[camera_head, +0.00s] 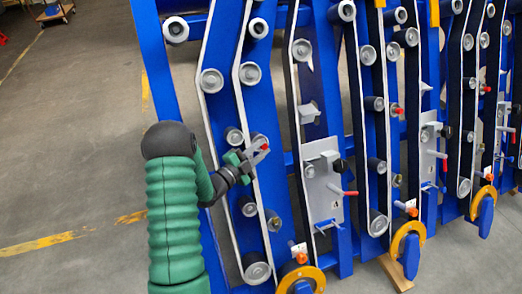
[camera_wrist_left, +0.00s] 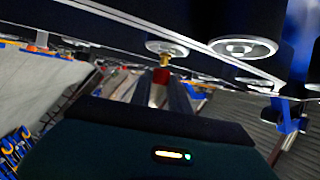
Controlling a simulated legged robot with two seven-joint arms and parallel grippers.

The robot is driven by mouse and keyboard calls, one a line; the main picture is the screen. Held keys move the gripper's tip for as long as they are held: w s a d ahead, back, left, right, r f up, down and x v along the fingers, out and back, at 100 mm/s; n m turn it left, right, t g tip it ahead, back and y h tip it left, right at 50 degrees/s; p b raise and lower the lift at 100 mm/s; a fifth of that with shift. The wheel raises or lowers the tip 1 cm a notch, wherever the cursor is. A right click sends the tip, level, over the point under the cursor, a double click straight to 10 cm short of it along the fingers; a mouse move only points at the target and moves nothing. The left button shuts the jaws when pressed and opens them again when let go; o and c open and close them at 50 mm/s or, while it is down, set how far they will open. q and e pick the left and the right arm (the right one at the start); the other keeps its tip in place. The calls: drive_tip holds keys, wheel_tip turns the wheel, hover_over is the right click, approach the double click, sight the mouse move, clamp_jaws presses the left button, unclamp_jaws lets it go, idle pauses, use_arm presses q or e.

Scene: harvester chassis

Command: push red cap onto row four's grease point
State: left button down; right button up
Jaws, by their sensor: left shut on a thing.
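My left gripper (camera_head: 262,150) reaches in from the left in the head view, beside the left-hand rollers and belt. It is shut on the red cap (camera_head: 265,147), which shows as a small red spot at its fingertips. In the left wrist view the red cap (camera_wrist_left: 161,76) sits between the two dark fingers of the left gripper (camera_wrist_left: 162,88). A brass grease point (camera_wrist_left: 166,60) is right at the cap's far end, below a roller. I cannot tell whether they touch or how far the cap is on. A grey plate marked 4 (camera_head: 322,190) stands to the right.
Blue chassis beams, pale belts and several grey rollers (camera_head: 249,73) crowd around the gripper. Another red cap (camera_head: 397,111) shows on a row further right. A red handle (camera_head: 350,193) sticks out from the plate. Open grey floor (camera_head: 70,140) lies on the left.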

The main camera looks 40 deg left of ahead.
use_arm(q)
drive_tip(key=shift+w+a+f+b, duration=0.35)
drive_tip(key=shift+a+f+b, duration=0.2)
drive_tip(key=shift+a, duration=0.1)
drive_tip(key=c, duration=1.2)
unclamp_jaws()
drive_tip(key=shift+r, duration=0.1)
drive_tip(key=shift+o, duration=0.2)
drive_tip(key=s, duration=1.6)
drive_tip(key=shift+s+f, duration=0.4)
drive_tip(key=shift+w+d, duration=0.1)
